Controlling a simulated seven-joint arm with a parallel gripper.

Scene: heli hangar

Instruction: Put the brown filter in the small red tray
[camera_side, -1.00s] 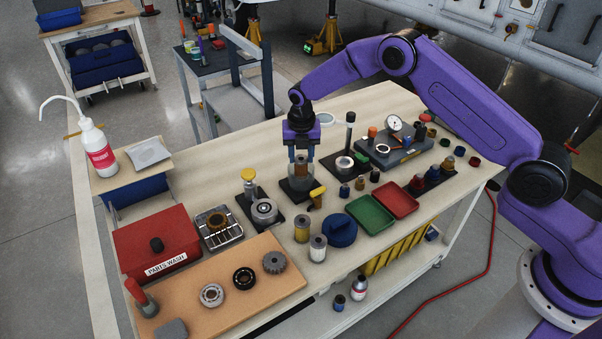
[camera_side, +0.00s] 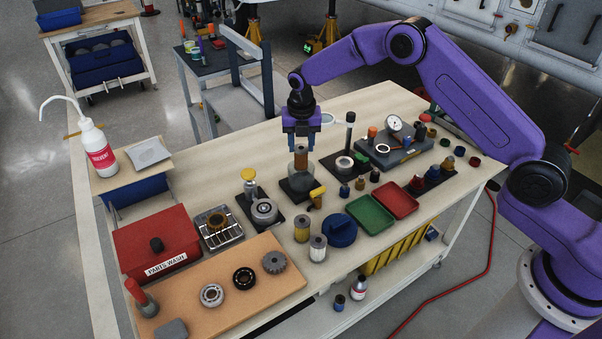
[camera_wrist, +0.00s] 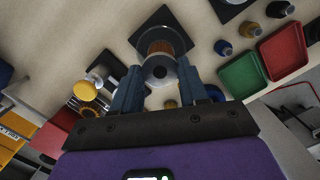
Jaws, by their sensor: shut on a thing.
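The brown filter (camera_side: 301,158) is upright, with its lower end in or just above a grey round housing (camera_side: 300,179) on a dark square base. Whether it is fully clear of the housing I cannot tell. My gripper (camera_side: 301,143) points down and is shut on the filter's top. In the wrist view the filter's grey, holed end (camera_wrist: 160,69) sits between the two fingers. The small red tray (camera_side: 397,200) lies empty at the front right of the bench, right of the filter. It also shows in the wrist view (camera_wrist: 283,50).
An empty green tray (camera_side: 370,214) adjoins the red tray. A gauge block (camera_side: 394,146) is behind. A yellow-topped press (camera_side: 249,184) stands left.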

